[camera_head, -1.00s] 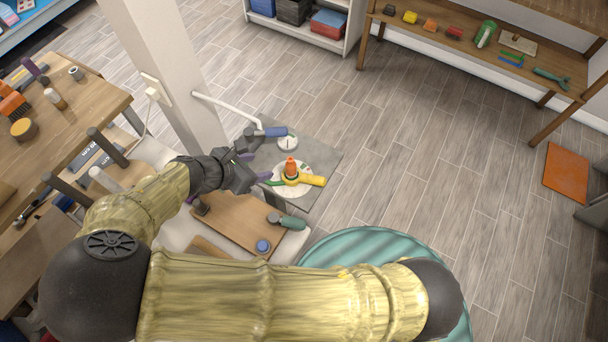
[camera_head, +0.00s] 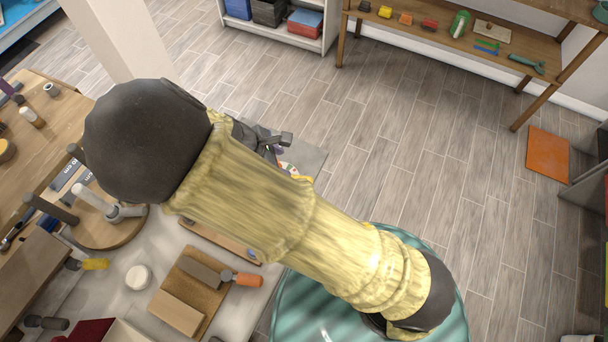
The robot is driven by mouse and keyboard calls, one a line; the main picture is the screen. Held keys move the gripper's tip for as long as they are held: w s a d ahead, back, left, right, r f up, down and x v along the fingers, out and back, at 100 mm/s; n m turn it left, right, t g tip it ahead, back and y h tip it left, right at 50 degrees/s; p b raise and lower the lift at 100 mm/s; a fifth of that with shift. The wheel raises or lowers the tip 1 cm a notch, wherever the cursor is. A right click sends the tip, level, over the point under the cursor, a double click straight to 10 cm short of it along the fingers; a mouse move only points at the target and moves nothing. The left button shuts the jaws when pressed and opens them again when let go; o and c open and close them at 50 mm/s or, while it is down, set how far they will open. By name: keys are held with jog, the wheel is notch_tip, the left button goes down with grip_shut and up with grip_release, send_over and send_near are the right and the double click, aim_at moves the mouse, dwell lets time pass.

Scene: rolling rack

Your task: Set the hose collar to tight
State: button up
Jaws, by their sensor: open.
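My gripper (camera_head: 272,143) shows only in part beyond my yellow arm, near the grey mat. It is open; its lower part is hidden behind my arm. Just below it, a small part of a round white dial plate (camera_head: 288,168) with coloured marks shows, with a bit of yellow at its edge. The rest of this fitting is hidden by my arm and gripper. I cannot tell whether the gripper touches it, and the collar's setting cannot be read.
A grey mat (camera_head: 308,158) lies under the fitting. A white post (camera_head: 110,38) rises at the upper left. The white bench has a brown board (camera_head: 205,283), an orange-handled tool (camera_head: 244,280) and a white round jar (camera_head: 138,277). A teal round top (camera_head: 300,312) is below my arm.

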jog(key=d+r+m+y, duration=0.1)
jog(key=d+r+m, duration=0.3)
jog(key=d+m, duration=0.3)
jog(key=s+d+r+m+y, duration=0.1)
jog(key=d+r+m+y, duration=0.1)
jog(key=d+r+m, duration=0.2)
jog(key=d+r+m+y, duration=0.2)
jog(key=d+r+m, duration=0.2)
jog(key=d+m, duration=0.6)
jog(key=d, duration=0.2)
jog(key=shift+s+d+r+m, duration=0.15)
jog(key=shift+s+d+m, duration=0.15)
jog(key=shift+s, duration=0.05)
jog(key=shift+c, duration=1.3)
jog(key=shift+a, duration=0.1)
